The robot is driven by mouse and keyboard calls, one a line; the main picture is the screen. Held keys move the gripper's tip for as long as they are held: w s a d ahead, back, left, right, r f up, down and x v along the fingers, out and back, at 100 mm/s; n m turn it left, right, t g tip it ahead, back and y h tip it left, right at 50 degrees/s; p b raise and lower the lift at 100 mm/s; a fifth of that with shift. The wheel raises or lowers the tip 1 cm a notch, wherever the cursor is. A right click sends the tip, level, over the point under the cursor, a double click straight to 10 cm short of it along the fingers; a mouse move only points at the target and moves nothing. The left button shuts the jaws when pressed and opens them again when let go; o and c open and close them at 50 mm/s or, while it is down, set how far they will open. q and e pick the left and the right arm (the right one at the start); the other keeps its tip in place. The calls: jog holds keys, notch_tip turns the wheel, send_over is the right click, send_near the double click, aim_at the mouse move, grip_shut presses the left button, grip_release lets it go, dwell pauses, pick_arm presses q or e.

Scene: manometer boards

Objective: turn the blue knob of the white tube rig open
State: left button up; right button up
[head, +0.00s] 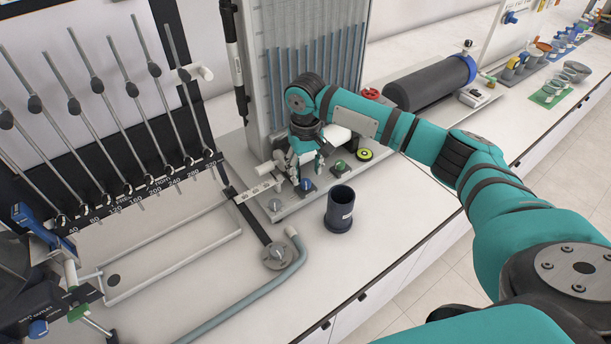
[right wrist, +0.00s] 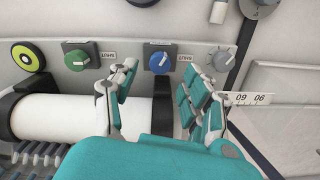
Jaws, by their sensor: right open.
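The blue knob (head: 306,184) sits on the grey base strip of the tube rig (head: 318,50), between a green knob (head: 339,167) and a grey knob (head: 275,204). In the right wrist view the blue knob (right wrist: 159,63) shows whole, with a small upside-down label beside it that seems to read SHUT. My right gripper (head: 305,170) is open and empty, close to the blue knob. In the right wrist view its fingers (right wrist: 160,80) stand apart to the left and right of the knob; contact cannot be told. My left gripper is out of view.
A dark cup (head: 339,211) stands in front of the base strip. A grey hose (head: 262,290) and a round grey fitting (head: 277,256) lie nearer. A slanted tube board (head: 130,120) stands left. A dark cylinder (head: 433,82) lies right. The counter's front is fairly clear.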

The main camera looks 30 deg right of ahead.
aim_at(306, 181)
jog(key=shift+f, duration=2.1)
jog(key=shift+c, duration=0.4)
jog(key=shift+p, duration=0.3)
grip_shut()
